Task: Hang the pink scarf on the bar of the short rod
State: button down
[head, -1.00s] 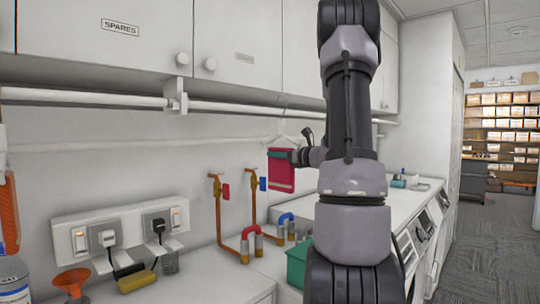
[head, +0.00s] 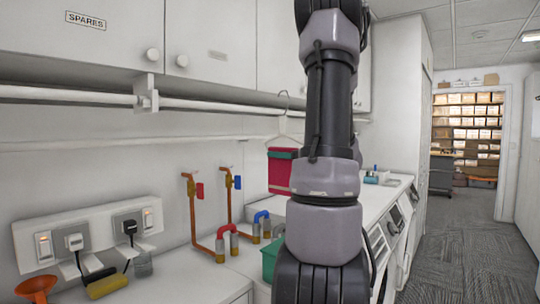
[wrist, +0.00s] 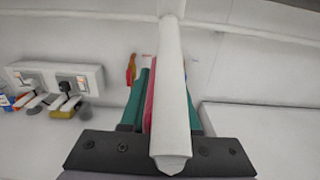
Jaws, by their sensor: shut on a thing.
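The pink scarf (head: 282,177) hangs upright below a white hanger (head: 285,137), near the wall. The hanger's thin hook rises by the white rod (head: 215,106) under the cabinets; I cannot tell whether it touches it. My gripper (head: 284,153) is shut on the scarf, its green finger across the scarf's top; my arm hides the rest of it. In the wrist view, the green fingers of my gripper (wrist: 166,80) flank a pink strip of the scarf (wrist: 150,100). A white bar-like part, perhaps the hanger, covers the middle there.
A bracket (head: 146,94) divides the rod, and another rod length (head: 65,96) runs left. Copper pipes (head: 190,205) stand against the wall below. A green bin (head: 269,262) sits on the counter beside my arm. The carpeted floor (head: 455,245) at right is clear.

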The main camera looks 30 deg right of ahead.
jog(key=v, duration=3.1)
jog(key=shift+s, duration=0.2)
jog(key=shift+r, duration=0.15)
